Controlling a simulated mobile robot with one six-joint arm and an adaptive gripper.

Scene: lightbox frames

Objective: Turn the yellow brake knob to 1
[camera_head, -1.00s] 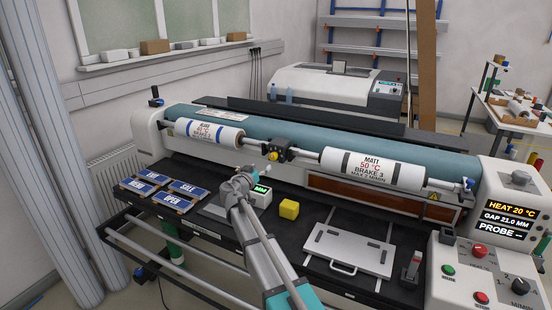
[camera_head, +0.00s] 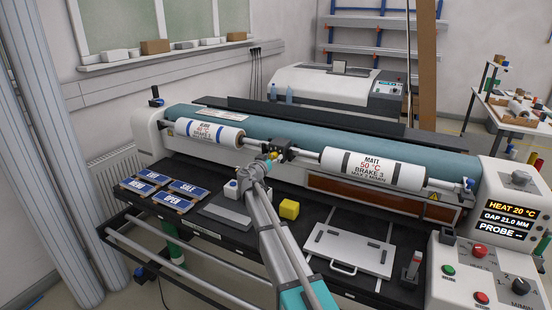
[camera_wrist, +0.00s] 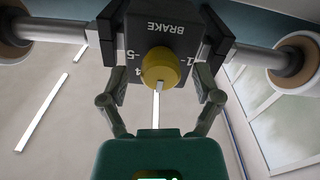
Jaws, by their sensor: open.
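The yellow brake knob (camera_wrist: 160,66) sits on the black brake block (camera_wrist: 165,32) in the wrist view. The block is marked BRAKE, with a 5 and a 4 left of the knob and a 1 right of it. The knob's pale pointer faces down in that view, between the 4 and the 1. My gripper (camera_wrist: 161,45) is open, its fingers on either side of the block and apart from the knob. In the head view the brake block (camera_head: 282,149) is between two rolls, with my gripper (camera_head: 267,161) in front of it.
A yellow cube (camera_head: 289,209), a silver plate (camera_head: 348,249) and blue signs (camera_head: 160,193) lie on the black table below.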

